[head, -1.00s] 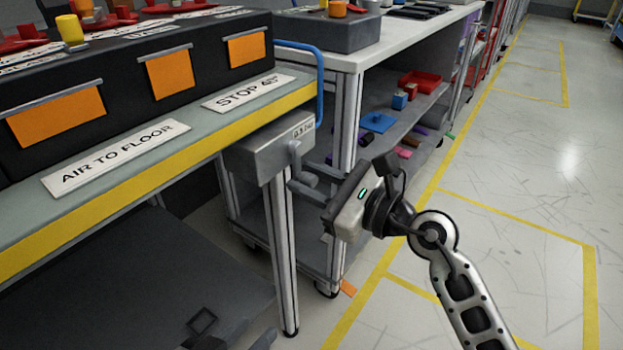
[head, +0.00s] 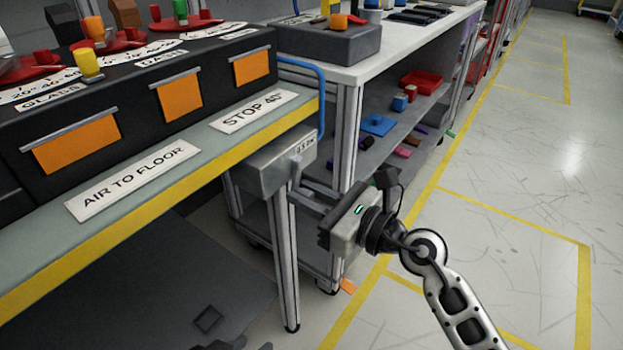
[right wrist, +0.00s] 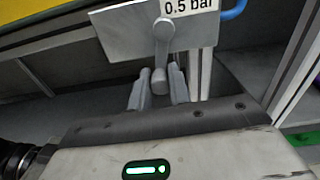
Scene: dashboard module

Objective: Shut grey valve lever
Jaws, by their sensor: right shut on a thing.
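The grey valve lever (head: 295,172) hangs down from its pivot on the face of a grey box (head: 268,176) at the bench end. In the right wrist view the lever (right wrist: 161,55) points nearly straight down beneath a "0.5 bar" label. My right gripper (head: 305,192) reaches it from the right. In the right wrist view its two fingers (right wrist: 160,84) are on either side of the lever's rounded lower end, shut on it. Finger contact is partly hidden in the head view. My left gripper is not in view.
The bench edge with a yellow stripe (head: 160,205) runs above and left of the box. A blue tube handle (head: 321,100) rises behind it. A grey-framed shelf cart (head: 345,130) stands close behind the lever. Open floor (head: 510,210) lies to the right.

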